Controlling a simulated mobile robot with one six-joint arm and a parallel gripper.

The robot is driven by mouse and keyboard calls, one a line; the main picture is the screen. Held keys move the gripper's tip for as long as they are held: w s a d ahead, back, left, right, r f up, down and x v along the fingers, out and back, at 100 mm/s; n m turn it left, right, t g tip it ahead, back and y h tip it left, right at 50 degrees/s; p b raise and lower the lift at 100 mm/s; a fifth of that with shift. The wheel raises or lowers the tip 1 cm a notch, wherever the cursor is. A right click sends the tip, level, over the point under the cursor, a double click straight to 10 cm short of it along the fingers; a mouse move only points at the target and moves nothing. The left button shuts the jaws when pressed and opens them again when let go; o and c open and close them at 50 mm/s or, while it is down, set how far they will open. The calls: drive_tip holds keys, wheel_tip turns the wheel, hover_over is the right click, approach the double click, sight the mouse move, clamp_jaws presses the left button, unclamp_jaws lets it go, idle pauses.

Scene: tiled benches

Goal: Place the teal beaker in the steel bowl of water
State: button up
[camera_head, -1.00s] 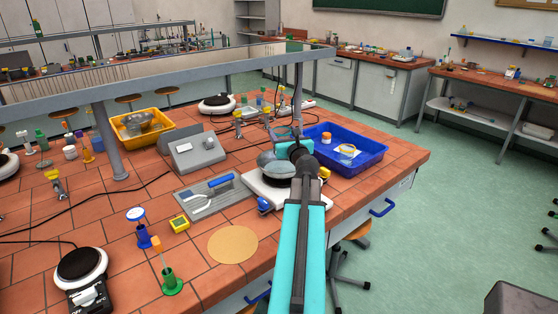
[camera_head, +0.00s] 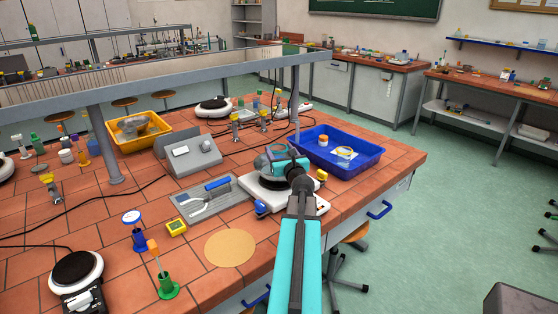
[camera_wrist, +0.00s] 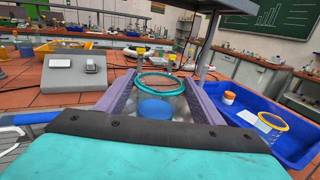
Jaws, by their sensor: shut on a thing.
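The teal beaker (camera_wrist: 159,80) is clear with a teal rim and stands upright between the two fingers of my gripper (camera_wrist: 160,98) in the wrist view. A blue patch shows through it; I cannot tell whether it is inside the beaker or behind it.
A blue tray (camera_head: 366,169) with an orange-capped jar and an orange-rimmed beaker stands right of the hotplate. A grey sloped box (camera_head: 190,155) and a grey board with a trowel (camera_head: 208,203) are to the left. A metal shelf rail (camera_head: 200,80) runs behind.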

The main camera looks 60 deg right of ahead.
drive_tip(key=shift+f, duration=1.85)
drive_tip(key=shift+f+b, duration=0.15)
drive_tip(key=shift+b, duration=0.15)
drive_tip(key=o, duration=1.3)
drive_tip(key=shift+a, duration=0.1)
